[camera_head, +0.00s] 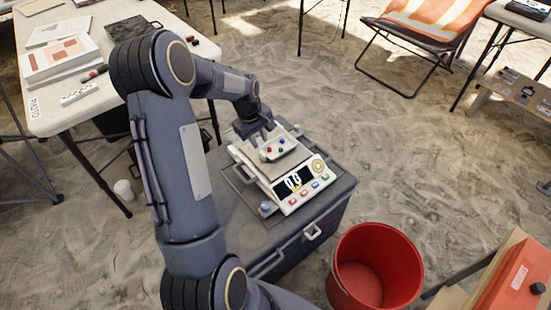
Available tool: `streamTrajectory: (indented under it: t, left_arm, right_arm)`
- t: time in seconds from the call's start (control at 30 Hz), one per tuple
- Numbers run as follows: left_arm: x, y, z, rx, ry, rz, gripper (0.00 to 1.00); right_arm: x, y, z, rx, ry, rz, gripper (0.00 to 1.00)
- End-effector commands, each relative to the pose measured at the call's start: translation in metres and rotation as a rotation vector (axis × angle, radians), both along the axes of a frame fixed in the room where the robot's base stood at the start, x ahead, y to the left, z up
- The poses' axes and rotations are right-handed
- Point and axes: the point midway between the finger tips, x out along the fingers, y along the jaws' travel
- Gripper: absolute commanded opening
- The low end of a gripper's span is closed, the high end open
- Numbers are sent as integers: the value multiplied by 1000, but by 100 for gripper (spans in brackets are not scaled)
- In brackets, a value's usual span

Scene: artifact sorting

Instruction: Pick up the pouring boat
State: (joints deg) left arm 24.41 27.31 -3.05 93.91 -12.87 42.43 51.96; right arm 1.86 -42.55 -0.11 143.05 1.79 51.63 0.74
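The pouring boat (285,156) is a small, shallow, pale tray holding a few red, green and blue beads. It sits on top of a white digital scale (290,203) with a dark display and coloured buttons. My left gripper (266,132) reaches down to the far edge of the boat, with its fingertips close to the rim. It is too small and partly hidden to tell whether the fingers are open, shut or touching the boat. My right gripper is not in view.
The scale stands on a dark grey case (335,192). A red bucket (345,262) stands to its right on sandy ground. A white table (110,98) with papers is at the left. A folding chair (425,38) is at the back right.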

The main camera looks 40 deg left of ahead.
Motion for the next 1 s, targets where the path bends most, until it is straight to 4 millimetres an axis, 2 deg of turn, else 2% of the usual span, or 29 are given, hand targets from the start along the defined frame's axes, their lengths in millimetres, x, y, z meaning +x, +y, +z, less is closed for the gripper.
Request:
streamTrajectory:
  t: [0.03, 0.47, 0.7, 0.97, 1.0]
  left_arm:
    - [2, 3, -11, -1, 7, 16, 23]
    - [11, 3, -53, -2, 11, 26, 23]
    - [17, 1, -87, -2, 12, 25, 23]
    - [19, 1, -89, 0, 9, 25, 23]
    - [19, 1, -89, 0, 9, 25, 18]
  right_arm:
    - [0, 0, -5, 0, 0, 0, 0]
    - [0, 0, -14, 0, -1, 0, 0]
    - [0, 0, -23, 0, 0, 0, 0]
    - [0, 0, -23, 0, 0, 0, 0]
    - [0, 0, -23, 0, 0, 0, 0]
